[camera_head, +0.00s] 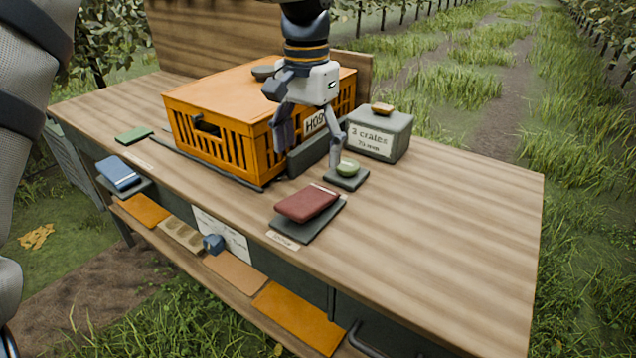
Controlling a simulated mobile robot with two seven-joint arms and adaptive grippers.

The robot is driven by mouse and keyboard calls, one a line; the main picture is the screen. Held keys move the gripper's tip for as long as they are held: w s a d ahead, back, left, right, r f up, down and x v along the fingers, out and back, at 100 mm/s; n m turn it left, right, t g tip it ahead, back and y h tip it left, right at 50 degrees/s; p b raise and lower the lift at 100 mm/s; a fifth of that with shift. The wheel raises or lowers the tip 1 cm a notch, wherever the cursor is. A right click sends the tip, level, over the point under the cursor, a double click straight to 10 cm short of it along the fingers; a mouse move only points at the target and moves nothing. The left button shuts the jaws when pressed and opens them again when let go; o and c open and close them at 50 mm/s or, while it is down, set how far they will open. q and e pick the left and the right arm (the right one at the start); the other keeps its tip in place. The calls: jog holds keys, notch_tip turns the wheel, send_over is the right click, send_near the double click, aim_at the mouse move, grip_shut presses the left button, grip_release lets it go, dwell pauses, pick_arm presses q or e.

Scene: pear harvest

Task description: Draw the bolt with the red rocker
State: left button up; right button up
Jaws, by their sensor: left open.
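The red rocker (307,203) is a dark red, slightly tilted block on a dark grey base near the middle of the bench's front edge. A small pale label (283,241) lies in front of it; I cannot read it. My left gripper (309,150) points down with its fingers spread, empty, above and behind the red rocker and apart from it. I cannot clearly make out the bolt. My right gripper is not in view.
An orange slatted crate (215,141) stands at the back, with a dark rail along its front. A grey box (378,137) marked "3 crates" stands to its right. A blue rocker (118,171) and a green pad (134,135) are at the left. The bench's right side is clear.

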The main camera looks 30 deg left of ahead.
aim_at(309, 198)
pick_arm(q)
notch_tip(309, 198, down, 10)
jog(key=shift+s, duration=0.15)
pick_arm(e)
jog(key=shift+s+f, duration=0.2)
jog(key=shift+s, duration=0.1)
pick_arm(q)
jog(key=shift+c, duration=0.2)
